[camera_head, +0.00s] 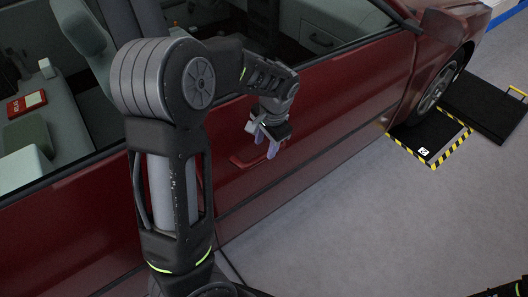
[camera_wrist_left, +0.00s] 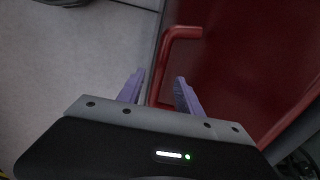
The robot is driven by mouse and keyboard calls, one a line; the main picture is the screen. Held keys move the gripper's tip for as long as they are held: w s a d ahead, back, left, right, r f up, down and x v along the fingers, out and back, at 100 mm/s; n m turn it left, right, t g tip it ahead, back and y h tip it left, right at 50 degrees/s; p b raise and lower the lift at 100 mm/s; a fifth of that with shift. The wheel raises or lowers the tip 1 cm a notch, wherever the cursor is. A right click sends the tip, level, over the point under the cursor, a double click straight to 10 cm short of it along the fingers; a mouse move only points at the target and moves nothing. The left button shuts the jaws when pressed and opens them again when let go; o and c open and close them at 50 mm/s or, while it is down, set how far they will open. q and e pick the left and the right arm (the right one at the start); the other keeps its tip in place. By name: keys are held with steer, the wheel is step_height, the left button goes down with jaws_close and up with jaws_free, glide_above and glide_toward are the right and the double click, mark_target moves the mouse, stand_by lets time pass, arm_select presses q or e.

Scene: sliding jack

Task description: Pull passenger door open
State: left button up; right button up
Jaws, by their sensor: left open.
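The red car's passenger door (camera_head: 330,105) fills the middle of the head view and looks closed, flush with the body. Its red door handle (camera_head: 243,160) is partly hidden behind my left gripper (camera_head: 266,142). In the left wrist view the handle (camera_wrist_left: 168,55) is a raised bar; its lower end shows between the two purple fingertips of my left gripper (camera_wrist_left: 158,86). The fingers are apart and not closed on the bar. Whether they touch it cannot be told. My right gripper is not in view.
A black platform with yellow-black edging (camera_head: 430,138) lies by the front wheel (camera_head: 437,88), with another dark platform (camera_head: 485,105) beside it. The grey floor (camera_head: 350,220) alongside the door is clear. The side window is open, showing seats and a red box (camera_head: 27,104).

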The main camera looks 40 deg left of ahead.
mark_target(264, 155)
arm_select(q)
steer(key=shift+w+a+f, duration=0.1)
steer(key=shift+a+f, duration=0.1)
steer(key=shift+f, duration=0.95)
steer(key=shift+w+a+f, duration=0.1)
steer(key=shift+a+f, duration=0.1)
steer(key=shift+f, duration=0.95)
steer(key=shift+c, duration=0.2)
jaws_close()
